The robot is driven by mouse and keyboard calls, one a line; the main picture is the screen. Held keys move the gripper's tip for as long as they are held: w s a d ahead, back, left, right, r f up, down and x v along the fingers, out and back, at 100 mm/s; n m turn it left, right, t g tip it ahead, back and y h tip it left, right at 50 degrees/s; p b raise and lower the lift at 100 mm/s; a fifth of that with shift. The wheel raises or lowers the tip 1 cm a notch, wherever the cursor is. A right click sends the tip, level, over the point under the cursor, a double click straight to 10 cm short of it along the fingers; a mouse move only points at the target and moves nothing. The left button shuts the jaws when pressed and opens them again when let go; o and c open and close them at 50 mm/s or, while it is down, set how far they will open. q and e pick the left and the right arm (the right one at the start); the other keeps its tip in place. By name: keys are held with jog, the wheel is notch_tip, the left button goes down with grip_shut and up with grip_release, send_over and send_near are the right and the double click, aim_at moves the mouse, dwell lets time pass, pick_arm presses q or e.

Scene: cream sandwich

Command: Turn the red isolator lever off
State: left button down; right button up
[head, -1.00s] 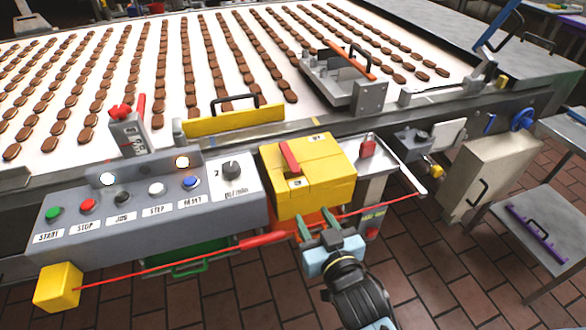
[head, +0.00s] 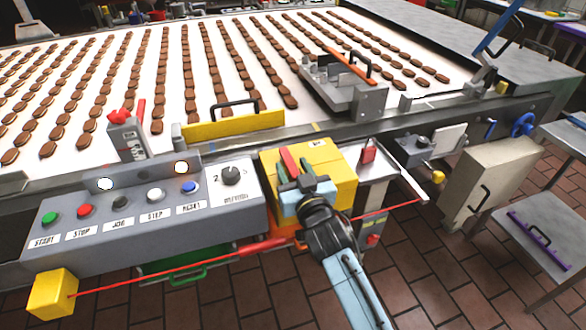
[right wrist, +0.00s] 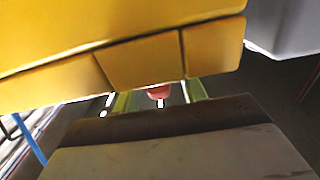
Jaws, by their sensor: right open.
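The red isolator lever (head: 288,157) stands on the yellow isolator box (head: 336,167) at the right end of the control panel, its top leaning slightly left. My right gripper (head: 294,167) is open in front of the box, its fingertips around the lower part of the lever. The gripper hides the lever's lower end. In the right wrist view, the red lever tip (right wrist: 158,92) shows between the two fingers, below the yellow box (right wrist: 140,62). I cannot tell whether the fingers touch it. My left gripper is not in view.
The grey control panel (head: 75,257) with coloured buttons lies left of the box. A red padlock (head: 368,152) is to its right. A red pull cord (head: 150,273) runs below the panel from a yellow block (head: 52,293). The conveyor (head: 200,140) with chocolate bars is behind.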

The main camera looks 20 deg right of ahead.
jog(key=shift+w, duration=0.3)
grip_shut()
dwell(0.3)
